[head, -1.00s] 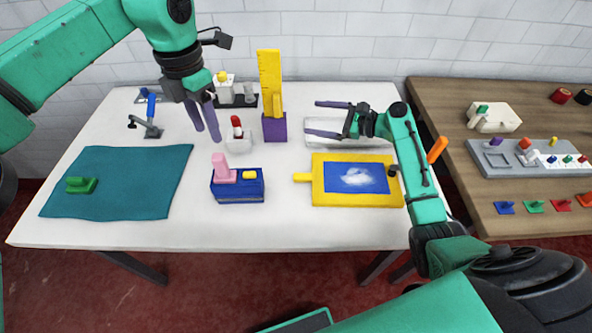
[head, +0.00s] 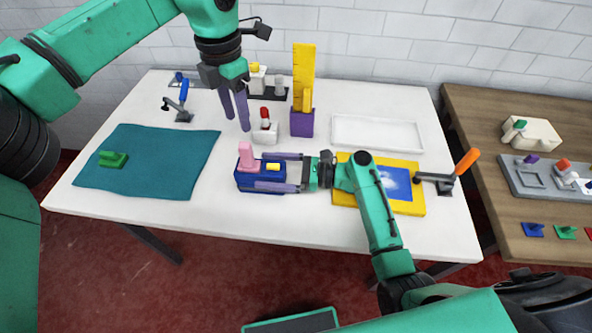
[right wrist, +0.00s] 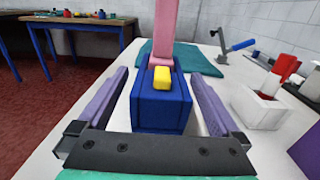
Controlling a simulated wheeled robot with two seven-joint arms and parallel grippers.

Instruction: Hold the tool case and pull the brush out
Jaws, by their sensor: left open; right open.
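A blue case (head: 246,182), taken as the tool case, stands on the white table. A pink upright piece (head: 246,157), perhaps the brush, rises from its left end, and a yellow block (head: 273,167) sits on top. My right gripper (head: 261,171) is open, with one finger along each long side of the case. In the right wrist view the blue case (right wrist: 160,108) lies between the spread fingers, with gaps showing, and the pink piece (right wrist: 161,35) stands at its far end. My left gripper (head: 238,122) is open and empty, above the table behind the case.
A white holder with a red-topped item (head: 265,131) stands just behind the case. A purple stand (head: 301,122) with a yellow ruler is behind it. A teal cloth (head: 150,175) lies left. A yellow-framed board (head: 408,208) lies right, partly under my right arm. A white tray (head: 377,146) is empty.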

